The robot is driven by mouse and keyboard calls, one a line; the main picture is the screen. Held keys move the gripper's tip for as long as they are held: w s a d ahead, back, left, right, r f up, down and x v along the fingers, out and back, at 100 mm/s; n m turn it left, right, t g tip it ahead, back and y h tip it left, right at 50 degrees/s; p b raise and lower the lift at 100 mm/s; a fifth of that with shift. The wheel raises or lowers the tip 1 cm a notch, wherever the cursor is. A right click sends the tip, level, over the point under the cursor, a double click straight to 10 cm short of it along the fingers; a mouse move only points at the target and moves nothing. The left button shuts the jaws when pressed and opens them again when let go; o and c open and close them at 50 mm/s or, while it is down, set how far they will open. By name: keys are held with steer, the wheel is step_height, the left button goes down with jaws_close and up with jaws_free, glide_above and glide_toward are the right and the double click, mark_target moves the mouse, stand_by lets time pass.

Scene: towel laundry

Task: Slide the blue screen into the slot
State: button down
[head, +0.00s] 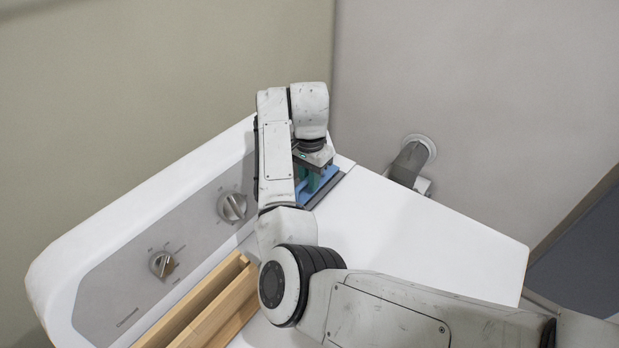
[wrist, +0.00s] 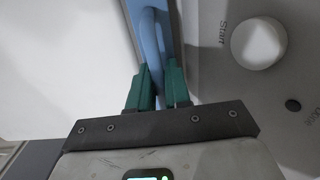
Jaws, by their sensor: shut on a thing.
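The blue screen (wrist: 150,35) shows in the wrist view as a long blue bar with a raised loop handle. My gripper (wrist: 159,78) is shut on this handle, with one green finger on each side. In the head view the blue screen (head: 326,182) is partly hidden behind my gripper (head: 308,178), at the far corner of the white machine top beside the control panel. A dark grey strip (head: 325,193) lies along the blue edge; I cannot tell whether it is the slot's rim or part of the screen. How deep the screen sits is hidden.
A slatted wooden holder (head: 205,310) stands on the white machine (head: 420,240) near the front. The grey control panel with knobs (head: 232,207) runs along the left, and a Start knob (wrist: 258,43) is close to my gripper. The machine top to the right is clear.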

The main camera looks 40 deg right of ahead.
steer(key=c, duration=1.7)
jaws_free()
jaws_close()
steer(key=shift+f+b, duration=0.3)
steer(key=shift+f, duration=0.65)
steer(key=o, duration=0.7)
jaws_free()
steer(key=shift+r, duration=0.1)
step_height(320, 180, up, 11)
steer(key=shift+f, duration=0.2)
